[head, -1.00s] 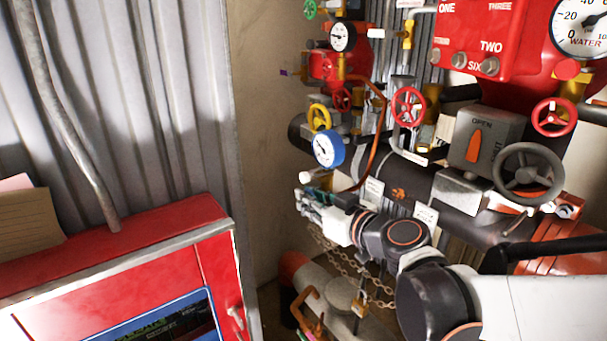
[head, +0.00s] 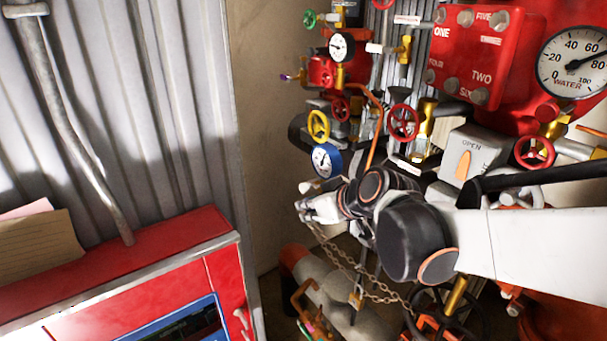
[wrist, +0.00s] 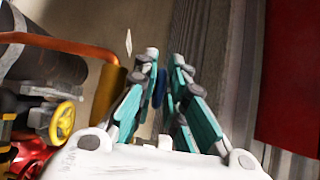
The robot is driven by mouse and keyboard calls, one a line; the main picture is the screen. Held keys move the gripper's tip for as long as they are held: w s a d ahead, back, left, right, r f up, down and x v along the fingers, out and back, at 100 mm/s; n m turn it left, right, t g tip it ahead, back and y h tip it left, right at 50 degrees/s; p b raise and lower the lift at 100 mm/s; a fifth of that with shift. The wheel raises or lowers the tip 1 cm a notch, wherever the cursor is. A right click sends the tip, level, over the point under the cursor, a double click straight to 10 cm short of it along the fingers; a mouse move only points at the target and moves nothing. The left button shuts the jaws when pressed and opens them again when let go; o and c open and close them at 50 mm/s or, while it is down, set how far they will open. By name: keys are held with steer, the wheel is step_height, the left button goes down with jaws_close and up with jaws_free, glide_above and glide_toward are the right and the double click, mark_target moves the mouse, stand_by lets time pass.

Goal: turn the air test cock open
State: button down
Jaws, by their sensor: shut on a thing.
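My gripper (head: 306,203) is low at the left of the pipework in the head view, below the blue-rimmed gauge (head: 326,160). In the wrist view my gripper (wrist: 165,58) has its two teal-and-grey fingers close together around a narrow blue piece (wrist: 159,87). This looks like the handle of the air test cock. The head view does not show the grip clearly, and the handle's angle cannot be told.
A yellow handwheel (head: 319,126) is above the gripper. Red handwheels (head: 403,122) and a red numbered box (head: 475,55) are farther right. Chains (head: 345,262) hang below the gripper. A red cabinet (head: 185,235) stands at the left, with bare wall between.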

stand_by(0.3)
steer(key=c, duration=1.9)
jaws_free()
steer(key=shift+v, duration=5.95)
